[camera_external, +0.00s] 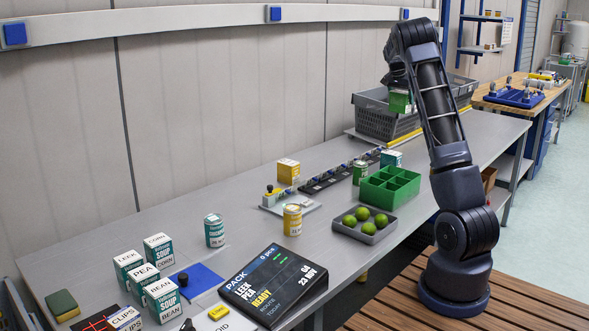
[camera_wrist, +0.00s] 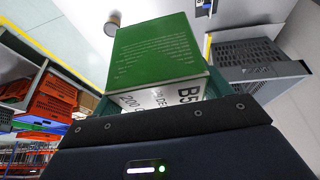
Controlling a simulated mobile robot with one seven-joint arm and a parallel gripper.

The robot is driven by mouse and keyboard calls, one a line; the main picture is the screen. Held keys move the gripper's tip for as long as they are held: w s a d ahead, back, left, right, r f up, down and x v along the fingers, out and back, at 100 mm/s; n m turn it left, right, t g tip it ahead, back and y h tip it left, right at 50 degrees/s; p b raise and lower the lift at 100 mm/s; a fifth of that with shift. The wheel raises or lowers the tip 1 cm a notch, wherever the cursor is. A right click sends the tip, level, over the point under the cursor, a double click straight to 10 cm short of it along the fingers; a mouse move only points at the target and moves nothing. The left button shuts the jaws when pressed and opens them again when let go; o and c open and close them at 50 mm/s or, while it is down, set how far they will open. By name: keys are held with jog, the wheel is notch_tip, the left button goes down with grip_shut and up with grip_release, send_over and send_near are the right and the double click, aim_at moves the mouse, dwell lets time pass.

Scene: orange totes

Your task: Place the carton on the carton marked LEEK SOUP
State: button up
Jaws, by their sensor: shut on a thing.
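My gripper (camera_external: 397,84) is shut on a green and white carton (camera_external: 400,103), held up near the grey crate at the far end of the bench. In the wrist view the held carton (camera_wrist: 160,52) shows a large green face and a white side with partly hidden lettering beginning "B5". The carton marked LEEK SOUP (camera_external: 130,270), white on top and teal below, stands upright at the near left of the bench. It is far from my gripper, and its top looks clear.
CORN (camera_external: 158,250), PEA (camera_external: 145,283) and BEAN (camera_external: 161,301) soup cartons stand close around it. A sign (camera_external: 273,285), cans (camera_external: 214,231), a green divided tray (camera_external: 390,187) and a dish of limes (camera_external: 364,225) lie between. The grey crate (camera_external: 380,122) is beside my gripper.

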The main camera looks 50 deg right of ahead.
jog(key=shift+w+r, duration=0.2)
jog(key=shift+w, duration=0.35)
jog(key=shift+w+r, duration=0.2)
jog(key=shift+w, duration=0.3)
jog(key=shift+w+f, duration=0.15)
jog(key=shift+f, duration=0.2)
send_over(392, 152)
notch_tip(392, 152, down, 19)
jog(key=shift+f, duration=0.15)
jog(key=o, duration=1.1)
